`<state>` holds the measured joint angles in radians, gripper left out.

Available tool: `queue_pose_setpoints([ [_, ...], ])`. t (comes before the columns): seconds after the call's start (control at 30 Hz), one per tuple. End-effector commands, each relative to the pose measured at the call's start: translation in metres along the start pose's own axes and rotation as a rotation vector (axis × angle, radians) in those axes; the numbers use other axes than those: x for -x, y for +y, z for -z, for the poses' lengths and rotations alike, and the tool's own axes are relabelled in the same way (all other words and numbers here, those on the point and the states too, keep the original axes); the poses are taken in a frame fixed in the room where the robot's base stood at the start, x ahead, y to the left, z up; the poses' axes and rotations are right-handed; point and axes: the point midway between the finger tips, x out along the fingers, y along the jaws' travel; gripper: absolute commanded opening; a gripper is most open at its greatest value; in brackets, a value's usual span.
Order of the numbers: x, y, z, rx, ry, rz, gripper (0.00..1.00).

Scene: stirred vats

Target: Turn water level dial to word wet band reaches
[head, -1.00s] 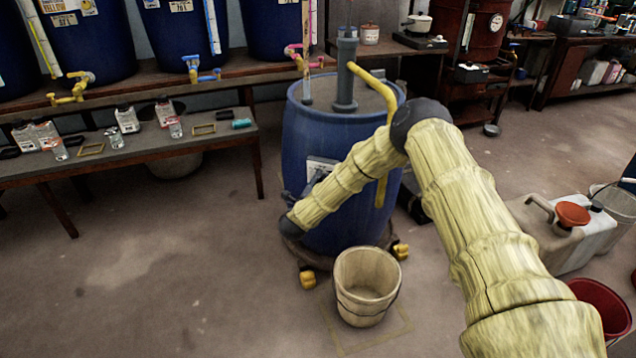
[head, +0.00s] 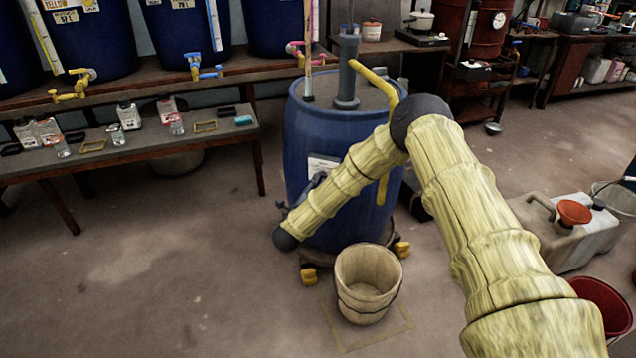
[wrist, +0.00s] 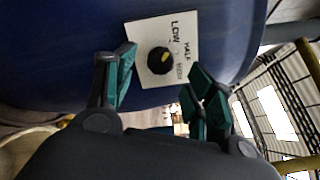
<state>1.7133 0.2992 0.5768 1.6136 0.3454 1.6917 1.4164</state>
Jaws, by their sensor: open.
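The dial (wrist: 160,60) is a black round knob with a yellow mark, on a white plate (wrist: 147,30) printed with LOW, HALF and a third word too small to read surely. The plate also shows in the head view (head: 322,166) on the side of a blue barrel (head: 335,130). My gripper (wrist: 162,66) is open, with teal-padded fingers on either side of the dial in the picture; I cannot tell its distance from the dial. A tall pale stick (head: 309,55) stands in the barrel's top; no wet band can be made out on it.
A cream bucket (head: 366,290) stands on the floor in front of the barrel. A low bench (head: 215,138) with bottles is to the left. The floor at left is clear.

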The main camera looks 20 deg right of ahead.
Motion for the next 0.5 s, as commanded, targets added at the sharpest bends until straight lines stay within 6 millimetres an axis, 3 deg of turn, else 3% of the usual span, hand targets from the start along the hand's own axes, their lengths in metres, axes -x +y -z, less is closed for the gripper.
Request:
queue_pose_setpoints([
  [0.2,0.039,0.001,0.000,0.000,0.000,-0.002,0.54],
  [0.5,0.064,0.000,0.000,0.001,0.001,-0.001,0.54],
])
